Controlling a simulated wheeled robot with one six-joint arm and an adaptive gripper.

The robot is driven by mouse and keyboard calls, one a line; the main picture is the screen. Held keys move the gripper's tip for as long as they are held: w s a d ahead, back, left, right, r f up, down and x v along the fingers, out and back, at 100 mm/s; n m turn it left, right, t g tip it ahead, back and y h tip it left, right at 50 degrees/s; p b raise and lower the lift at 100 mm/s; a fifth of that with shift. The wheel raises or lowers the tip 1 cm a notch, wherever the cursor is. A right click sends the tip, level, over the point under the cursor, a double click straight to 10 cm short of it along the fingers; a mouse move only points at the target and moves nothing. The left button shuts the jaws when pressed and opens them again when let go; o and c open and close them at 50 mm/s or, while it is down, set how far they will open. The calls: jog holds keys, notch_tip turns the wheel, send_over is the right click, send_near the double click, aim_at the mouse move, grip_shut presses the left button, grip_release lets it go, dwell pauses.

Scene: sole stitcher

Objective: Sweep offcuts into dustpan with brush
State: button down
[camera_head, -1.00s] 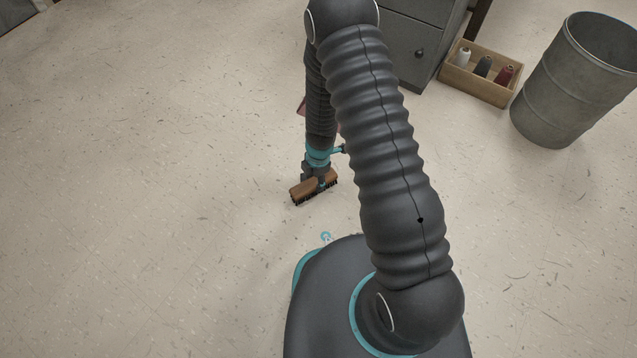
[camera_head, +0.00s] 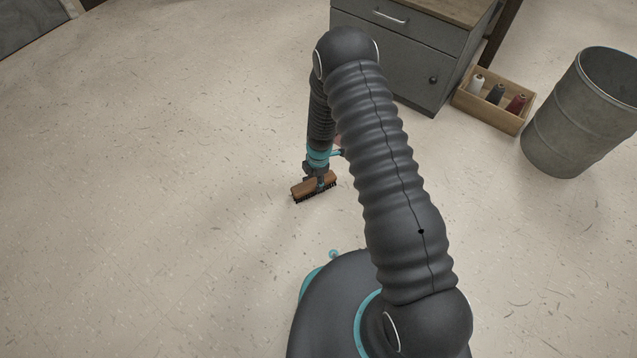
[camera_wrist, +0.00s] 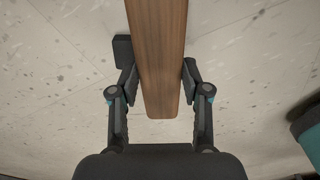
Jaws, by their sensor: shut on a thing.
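A brush (camera_head: 315,186) with a brown wooden body and dark bristles is at the end of my arm, low over the floor in the head view. Whether the bristles touch the floor I cannot tell. My gripper (camera_wrist: 158,78) is shut on the brush, with one finger against each side of the wooden body (camera_wrist: 158,50) in the wrist view. A small pinkish-red patch (camera_head: 339,141) shows behind my arm; most of it is hidden, so I cannot tell whether it is the dustpan. I cannot make out any offcuts among the dark floor flecks.
A grey cabinet (camera_head: 398,62) stands at the top. To its right are a wooden box (camera_head: 486,112) of thread spools and a grey metal bin (camera_head: 562,135). The speckled floor (camera_head: 150,200) on the left is open. A dark mat-like area (camera_head: 30,25) lies at the top left.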

jog(key=shift+w+a+r, duration=0.1)
jog(key=shift+w+a, duration=0.1)
jog(key=shift+w, duration=0.2)
jog(key=shift+w+a+r, duration=0.1)
jog(key=shift+w+a, duration=0.05)
jog(key=shift+w, duration=0.25)
jog(key=shift+s+d+r+p, duration=0.2)
jog(key=shift+s+r, duration=0.15)
jog(key=shift+r, duration=0.5)
jog(key=shift+s+d+r+p, duration=0.15)
jog(key=shift+s+r+p, duration=0.2)
jog(key=shift+r, duration=0.55)
jog(key=shift+s+d+r+p, duration=0.15)
jog(key=shift+s+r, duration=0.25)
jog(key=shift+r, duration=0.45)
jog(key=shift+d, duration=0.1)
